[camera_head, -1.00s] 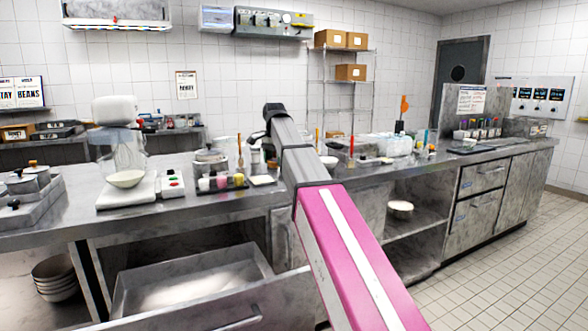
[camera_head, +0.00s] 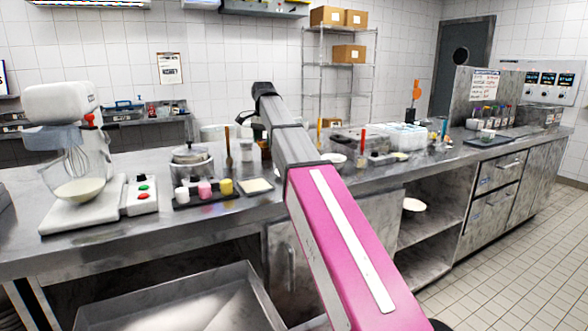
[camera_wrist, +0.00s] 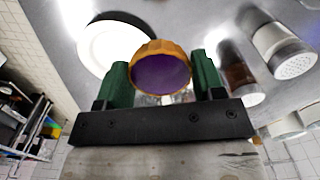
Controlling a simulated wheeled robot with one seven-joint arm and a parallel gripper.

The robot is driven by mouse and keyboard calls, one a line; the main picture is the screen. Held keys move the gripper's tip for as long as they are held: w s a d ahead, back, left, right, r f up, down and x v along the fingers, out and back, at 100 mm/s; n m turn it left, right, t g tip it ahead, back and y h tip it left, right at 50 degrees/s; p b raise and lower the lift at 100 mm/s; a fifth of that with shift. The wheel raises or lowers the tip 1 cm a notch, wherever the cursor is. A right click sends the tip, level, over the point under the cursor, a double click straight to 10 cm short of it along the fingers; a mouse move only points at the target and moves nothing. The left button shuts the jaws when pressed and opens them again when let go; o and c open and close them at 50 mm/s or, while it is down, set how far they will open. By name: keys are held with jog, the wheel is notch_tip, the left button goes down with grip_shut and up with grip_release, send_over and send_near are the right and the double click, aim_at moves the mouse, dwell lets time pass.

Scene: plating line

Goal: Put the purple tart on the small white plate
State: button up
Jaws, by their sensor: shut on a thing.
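The purple tart (camera_wrist: 160,74), with a golden-brown faceted crust and purple filling, is between the green fingers of my gripper (camera_wrist: 163,77) in the wrist view. My gripper is shut on it, and the purple face points toward the camera. A round white plate (camera_wrist: 106,43) lies on the steel counter at the upper left of the wrist view, beyond the left finger. No tart shows on the visible part of the plate. In the head view my arm reaches over the counter, and the gripper and tart cannot be made out.
In the wrist view a perforated-top shaker (camera_wrist: 292,60) and a brown jar (camera_wrist: 238,78) are right of the fingers. In the head view a mixer (camera_head: 62,105), a pot (camera_head: 191,165) and small coloured jars (camera_head: 204,190) stand on the counter (camera_head: 110,240); an open drawer (camera_head: 180,300) juts below.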

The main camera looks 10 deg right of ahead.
jog(key=s+d+f, duration=0.1)
jog(key=d+f, duration=0.1)
jog(key=d, duration=0.1)
jog(key=s+d+f, duration=0.1)
jog(key=d+f, duration=0.1)
jog(key=d, duration=0.2)
jog(key=s+d+f, duration=0.1)
jog(key=d+f, duration=0.2)
jog(key=d, duration=0.1)
jog(key=shift+d, duration=0.1)
jog(key=shift+f, duration=2)
jog(key=shift+f, duration=0.1)
jog(key=o, duration=0.7)
jog(key=shift+c, duration=0.2)
notch_tip(320, 180, up, 12)
